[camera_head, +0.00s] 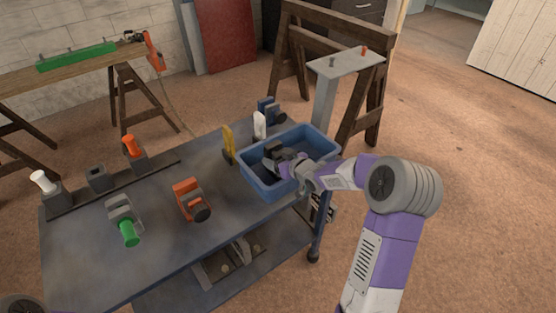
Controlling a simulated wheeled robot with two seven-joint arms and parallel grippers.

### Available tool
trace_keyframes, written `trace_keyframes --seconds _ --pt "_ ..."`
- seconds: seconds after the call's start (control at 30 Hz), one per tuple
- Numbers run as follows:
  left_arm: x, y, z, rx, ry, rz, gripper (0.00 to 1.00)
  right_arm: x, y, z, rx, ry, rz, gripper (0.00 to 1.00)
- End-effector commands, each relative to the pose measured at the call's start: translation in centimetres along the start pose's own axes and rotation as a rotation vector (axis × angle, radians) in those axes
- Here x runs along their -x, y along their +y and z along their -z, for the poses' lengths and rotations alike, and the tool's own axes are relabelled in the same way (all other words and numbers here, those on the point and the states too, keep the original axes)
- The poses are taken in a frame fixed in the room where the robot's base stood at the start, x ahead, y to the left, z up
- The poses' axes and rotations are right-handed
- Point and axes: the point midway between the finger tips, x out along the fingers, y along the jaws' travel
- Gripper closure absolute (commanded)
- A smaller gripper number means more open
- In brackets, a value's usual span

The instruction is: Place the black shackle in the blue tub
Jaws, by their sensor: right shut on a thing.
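The blue tub (268,189) stands at the right end of the grey table. The shackle is within the tub's outline, partly hidden by the gripper. I cannot tell whether it touches the tub floor. My left gripper is not in view.
On the table (150,245) are an orange-and-grey part (188,197), a green-and-grey part (122,217) and a rack of holders (97,178) at the left. A wooden sawhorse (290,50) stands beyond.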

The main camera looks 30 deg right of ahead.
Motion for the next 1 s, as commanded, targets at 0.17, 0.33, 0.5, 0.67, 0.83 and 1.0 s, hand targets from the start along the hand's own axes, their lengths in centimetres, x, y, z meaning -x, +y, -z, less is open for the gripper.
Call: trace_keyframes --seconds 0.17,0.33,0.5,0.67,0.83,1.0 --pt "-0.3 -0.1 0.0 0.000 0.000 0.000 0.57 -0.1 0.0 -0.1 0.001 0.005 0.000 0.85" --pt "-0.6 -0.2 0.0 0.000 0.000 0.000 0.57 -0.3 0.0 -0.7 0.001 0.002 0.000 0.85" --pt "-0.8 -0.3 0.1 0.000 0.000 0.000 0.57 -0.5 -0.1 -1.4 0.001 -0.004 0.001 0.85" --pt "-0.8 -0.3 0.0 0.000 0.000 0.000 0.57 -0.5 -0.1 -1.9 0.000 -0.018 0.002 0.16" --pt "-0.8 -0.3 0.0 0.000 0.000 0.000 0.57 -0.5 0.0 -2.0 0.002 -0.019 0.001 0.04" --pt "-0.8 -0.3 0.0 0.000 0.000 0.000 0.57 -0.5 0.1 -2.0 0.003 -0.020 0.000 0.04"
